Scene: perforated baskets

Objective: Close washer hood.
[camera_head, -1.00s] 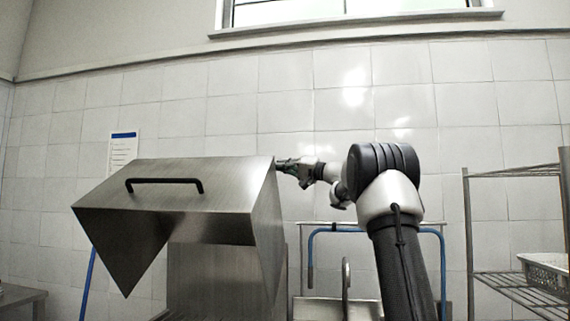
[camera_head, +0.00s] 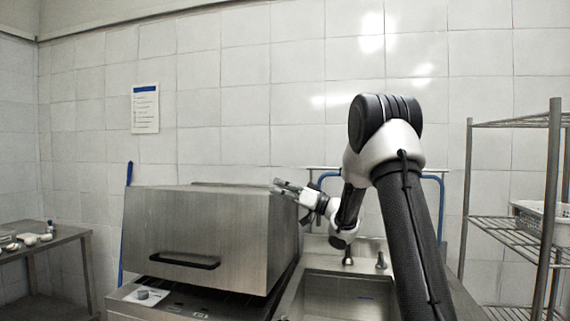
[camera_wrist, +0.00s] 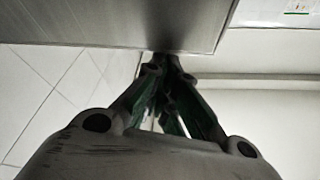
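The steel washer hood (camera_head: 205,235) is lowered almost level over the washer base (camera_head: 175,302), with its black handle (camera_head: 185,261) low on the front face. A dark gap shows between the hood's lower edge and the base. My gripper (camera_head: 276,186) is at the hood's upper right edge. In the wrist view my gripper's fingertips (camera_wrist: 165,60) come together at the edge of the hood's steel panel (camera_wrist: 120,22). They look shut with nothing between them; whether they touch the hood is hard to tell.
A sink (camera_head: 340,292) stands right of the washer, with blue piping (camera_head: 440,190) behind it. A wire rack (camera_head: 510,225) with a white basket (camera_head: 540,218) is at the right. A steel table (camera_head: 45,245) with small items is at the left. A notice (camera_head: 145,108) hangs on the tiled wall.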

